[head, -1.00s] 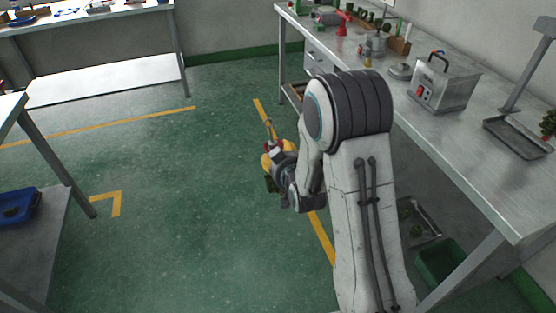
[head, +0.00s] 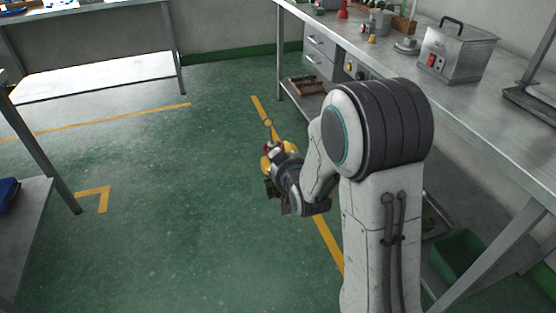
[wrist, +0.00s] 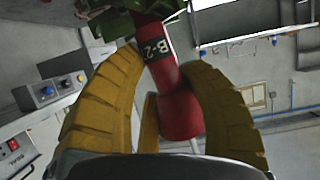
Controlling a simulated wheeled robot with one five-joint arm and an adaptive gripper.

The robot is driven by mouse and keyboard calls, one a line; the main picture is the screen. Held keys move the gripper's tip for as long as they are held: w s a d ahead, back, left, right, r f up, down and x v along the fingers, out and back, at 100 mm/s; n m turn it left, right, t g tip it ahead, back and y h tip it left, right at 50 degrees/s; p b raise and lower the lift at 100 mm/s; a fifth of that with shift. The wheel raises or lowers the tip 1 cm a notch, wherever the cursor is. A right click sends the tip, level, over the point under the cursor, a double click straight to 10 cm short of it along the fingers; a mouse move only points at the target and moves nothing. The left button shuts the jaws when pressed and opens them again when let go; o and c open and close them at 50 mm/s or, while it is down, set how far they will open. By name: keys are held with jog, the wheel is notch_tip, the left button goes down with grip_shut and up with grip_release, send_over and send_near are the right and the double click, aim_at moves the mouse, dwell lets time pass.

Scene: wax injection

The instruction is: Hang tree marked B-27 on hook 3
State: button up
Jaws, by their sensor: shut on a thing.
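The tree is held in my gripper (wrist: 160,105), whose yellow fingers are shut around its red base (wrist: 178,110). A dark band on the red stem (wrist: 157,47) shows "B-2"; the rest of the mark is turned out of sight. Green leafy parts (wrist: 125,18) show beyond the stem at the top of the wrist view. In the head view my gripper (head: 270,155) is held out over open floor, and the tree is small and mostly hidden there. I cannot make out hook 3 in either view.
A steel bench (head: 470,95) runs along the right with a metal box (head: 456,52) on it. A green bin (head: 458,258) stands beneath. A table (head: 95,14) stands at the back left, another at the left edge. The green floor (head: 170,200) between is clear.

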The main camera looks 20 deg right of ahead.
jog(key=shift+f+b, duration=0.55)
jog(key=shift+f, duration=0.05)
notch_tip(320, 180, up, 15)
jog(key=p, duration=1.6)
jog(key=s+d+r+m+g+h, duration=0.1)
jog(key=s+d+r+m+h, duration=0.15)
jog(key=d, duration=0.95)
jog(key=s+d+r+m+g+h, duration=0.2)
jog(key=d+r+m+h, duration=0.1)
jog(key=d, duration=0.8)
jog(key=s+d+r+m+g+h, duration=0.1)
jog(key=s+d+r+m+h, duration=0.15)
jog(key=d, duration=0.95)
jog(key=s+d+r+m+g+h, duration=0.1)
jog(key=s+d+r+m+g, duration=0.2)
jog(key=s+d, duration=0.7)
jog(key=s+d+r+m+g+h, duration=0.2)
jog(key=s+d+r+m, duration=0.3)
jog(key=s+d, duration=0.5)
jog(key=s+r+g, duration=0.1)
jog(key=s, duration=0.7)
jog(key=shift+s+m+g, duration=0.25)
jog(key=shift+m+g, duration=0.05)
jog(key=shift+g, duration=0.1)
jog(key=shift+r, duration=0.1)
